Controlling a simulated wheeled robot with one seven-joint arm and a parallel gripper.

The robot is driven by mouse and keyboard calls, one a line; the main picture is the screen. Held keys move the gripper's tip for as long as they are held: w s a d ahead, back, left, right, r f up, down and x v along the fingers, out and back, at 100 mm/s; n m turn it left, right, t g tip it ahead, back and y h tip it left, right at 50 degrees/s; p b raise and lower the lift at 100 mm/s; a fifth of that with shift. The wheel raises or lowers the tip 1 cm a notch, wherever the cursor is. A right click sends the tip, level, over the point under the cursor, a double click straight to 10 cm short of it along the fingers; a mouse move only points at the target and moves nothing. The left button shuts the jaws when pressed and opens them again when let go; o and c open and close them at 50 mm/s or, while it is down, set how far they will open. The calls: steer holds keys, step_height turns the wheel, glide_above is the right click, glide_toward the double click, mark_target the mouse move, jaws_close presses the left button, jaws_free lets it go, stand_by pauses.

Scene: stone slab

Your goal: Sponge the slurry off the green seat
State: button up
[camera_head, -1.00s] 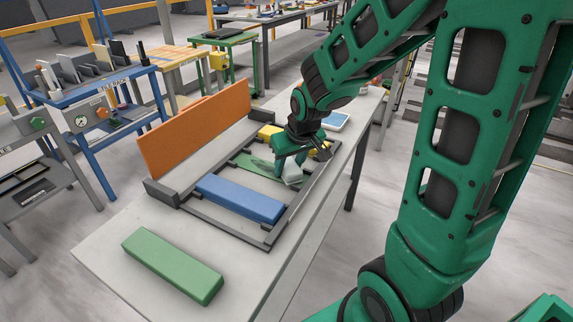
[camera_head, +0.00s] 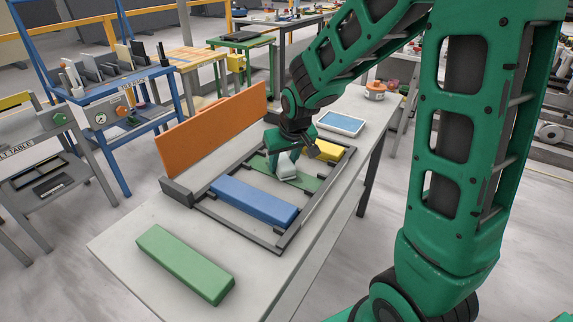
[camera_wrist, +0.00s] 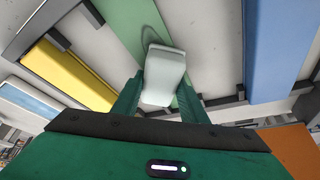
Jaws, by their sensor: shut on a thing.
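The green seat (camera_head: 308,182) is a flat green strip in a dark frame, between a blue bar (camera_head: 253,200) and a yellow block (camera_head: 328,151). My gripper (camera_head: 284,158) is shut on a pale grey-white sponge (camera_head: 288,170) over the seat. In the wrist view the sponge (camera_wrist: 162,72) sits between both fingers, above the green seat (camera_wrist: 130,22). A dark curved mark, perhaps slurry or shadow, shows on the seat beside the sponge. I cannot tell whether the sponge touches the seat; my gripper hides part of it.
An upright orange board (camera_head: 210,128) stands along the frame's far left side. A loose green bar (camera_head: 185,263) lies on the slab's near end. A white tray with a blue inside (camera_head: 341,123) and an orange round container (camera_head: 375,90) stand at the far end.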

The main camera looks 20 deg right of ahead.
mark_target(265, 163)
steer(key=shift+w+a+f, duration=0.1)
steer(key=shift+w+a, duration=0.45)
steer(key=shift+w, duration=0.25)
steer(key=shift+w+a, duration=0.6)
steer(key=shift+w, duration=0.25)
steer(key=shift+w+a+f, duration=0.1)
steer(key=shift+w+a, duration=0.45)
steer(key=shift+w, duration=0.25)
steer(key=shift+w+a+r, duration=0.2)
steer(key=shift+w+a, duration=0.1)
steer(key=shift+w, duration=0.1)
steer(key=shift+w+a+r, duration=0.15)
steer(key=shift+a, duration=0.3)
steer(key=shift+r, duration=0.1)
steer(key=shift+w+a+r, duration=0.15)
steer(key=shift+w+r, duration=0.3)
steer(key=shift+w, duration=0.25)
steer(key=shift+w+r, duration=0.25)
steer(key=shift+v, duration=1.15)
steer(key=shift+s+d+r, duration=0.15)
steer(key=shift+d+r, duration=0.05)
steer(key=shift+r, duration=0.2)
steer(key=shift+s+d+r, duration=0.1)
steer(key=shift+d+r, duration=0.1)
steer(key=shift+r, duration=0.25)
